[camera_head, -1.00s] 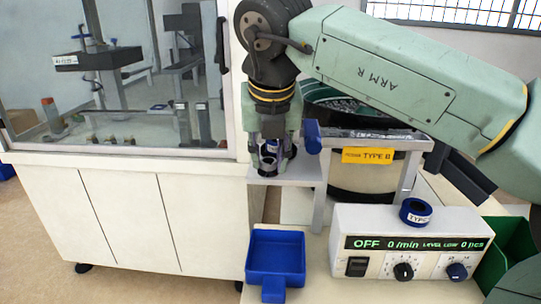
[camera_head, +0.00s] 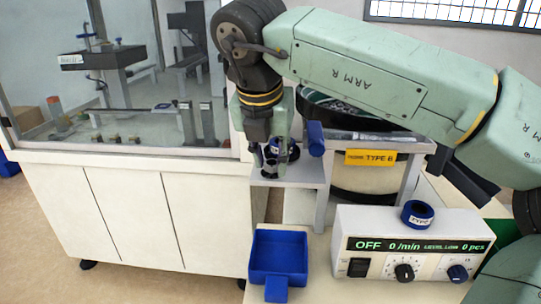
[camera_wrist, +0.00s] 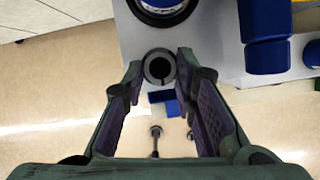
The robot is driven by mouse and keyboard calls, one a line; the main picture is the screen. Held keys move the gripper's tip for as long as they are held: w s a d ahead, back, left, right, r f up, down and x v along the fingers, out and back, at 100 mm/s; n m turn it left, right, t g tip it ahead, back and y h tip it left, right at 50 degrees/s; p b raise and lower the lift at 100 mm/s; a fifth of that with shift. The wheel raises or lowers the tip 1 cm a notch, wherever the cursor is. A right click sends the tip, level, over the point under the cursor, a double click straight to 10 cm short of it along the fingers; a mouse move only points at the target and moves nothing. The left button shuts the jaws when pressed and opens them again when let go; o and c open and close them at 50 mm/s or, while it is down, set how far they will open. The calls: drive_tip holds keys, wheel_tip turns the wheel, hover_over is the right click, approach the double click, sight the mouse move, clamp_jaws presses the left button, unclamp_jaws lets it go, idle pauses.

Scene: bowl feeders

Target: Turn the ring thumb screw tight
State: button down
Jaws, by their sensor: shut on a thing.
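The dark ring thumb screw (camera_wrist: 158,67), round with a pale centre, sits at the edge of the grey bracket plate (camera_wrist: 205,35) in the wrist view. My gripper (camera_wrist: 158,72) has one fingertip on each side of it and is shut on it. In the head view my gripper (camera_head: 270,160) points down at the small grey shelf (camera_head: 290,178), and its fingers partly hide the screw. A blue-and-dark ring part with a white label (camera_wrist: 168,8) is cut off at the top of the wrist view, just beyond the screw.
A blue knob (camera_wrist: 267,40) stands close to the right of my gripper. Below are a blue bin (camera_head: 278,232) and a control box (camera_head: 385,242) reading OFF, with a blue TYPE C ring (camera_head: 418,214) on it. A glazed cabinet (camera_head: 120,165) stands at the left.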

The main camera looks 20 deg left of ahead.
drive_tip(key=c, duration=1.3)
unclamp_jaws()
drive_tip(key=v, duration=0.7)
drive_tip(key=shift+r, duration=0.25)
drive_tip(key=shift+s, duration=0.15)
